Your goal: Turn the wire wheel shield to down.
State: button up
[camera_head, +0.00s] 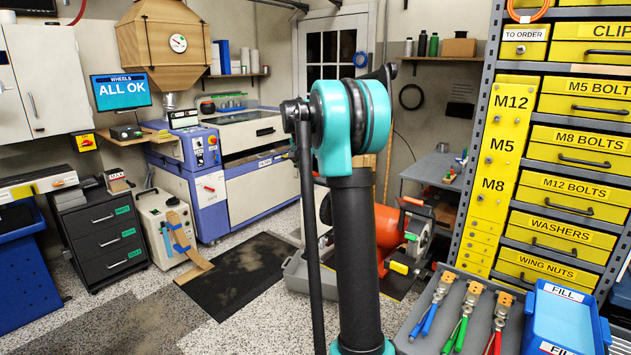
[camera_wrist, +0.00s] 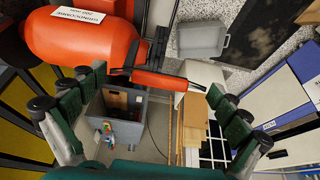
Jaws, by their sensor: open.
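An orange-red grinder (camera_head: 387,232) stands behind my arm in the head view, partly hidden by it. Its rounded orange body (camera_wrist: 85,32) with a white label fills the upper left of the wrist view. A narrow orange-red part with dark edges (camera_wrist: 150,79) sticks out from it across the middle; I cannot tell surely whether this is the wire wheel shield. My gripper (camera_wrist: 157,86) is open, with one green-padded finger on each side of the picture. The narrow part lies between the fingertips in the picture; contact is not visible. The head view does not show my gripper clearly.
A grey tray with several coloured-handled pliers (camera_head: 462,315) and a blue bin (camera_head: 563,318) are at the lower right. A bolt-drawer rack (camera_head: 565,165) stands at the right. A grey workbench (camera_wrist: 125,128) shows in the wrist view. Open floor (camera_head: 110,315) is at the left.

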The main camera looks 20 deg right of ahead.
aim_at(316, 179)
jog(key=shift+x, duration=1.7)
jog(key=c, duration=1.3)
